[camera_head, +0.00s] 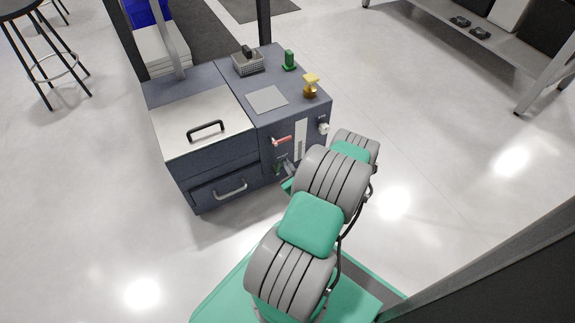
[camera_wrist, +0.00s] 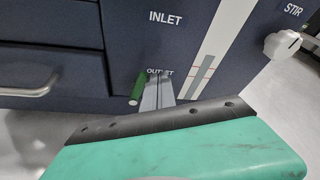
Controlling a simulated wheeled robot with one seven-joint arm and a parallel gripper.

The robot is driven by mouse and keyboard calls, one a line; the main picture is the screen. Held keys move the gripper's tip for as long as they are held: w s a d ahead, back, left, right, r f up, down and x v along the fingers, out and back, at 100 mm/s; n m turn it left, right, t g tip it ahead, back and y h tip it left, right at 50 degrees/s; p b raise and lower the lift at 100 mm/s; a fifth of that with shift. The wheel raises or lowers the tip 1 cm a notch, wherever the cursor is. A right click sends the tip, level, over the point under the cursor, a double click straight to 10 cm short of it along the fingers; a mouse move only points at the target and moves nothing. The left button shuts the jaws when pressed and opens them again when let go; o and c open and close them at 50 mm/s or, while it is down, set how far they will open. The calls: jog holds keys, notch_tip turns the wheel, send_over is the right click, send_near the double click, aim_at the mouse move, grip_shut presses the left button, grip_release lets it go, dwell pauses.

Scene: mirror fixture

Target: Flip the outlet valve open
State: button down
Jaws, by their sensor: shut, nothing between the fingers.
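The outlet valve's green handle (camera_wrist: 138,88) sticks out of the dark front panel below the OUTLET label in the wrist view. In the head view this green handle (camera_head: 278,169) is small and partly hidden by my arm. My gripper (camera_wrist: 158,80) is shut and empty, its grey fingers just right of the green handle and pointing at the panel. They partly cover the label. I cannot tell whether they touch the handle. My gripper also shows in the head view (camera_head: 288,168), low at the panel.
The fixture (camera_head: 225,85) is a dark cabinet with a red-handled valve (camera_head: 282,140) above the outlet and a white knob (camera_head: 323,128) at right. A drawer handle (camera_head: 230,190) juts out at left. The floor around is clear.

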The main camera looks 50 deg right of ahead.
jog(key=p+v, duration=0.3)
jog(key=v, duration=0.4)
jog(key=shift+s+a, duration=0.25)
jog(key=shift+s, duration=0.1)
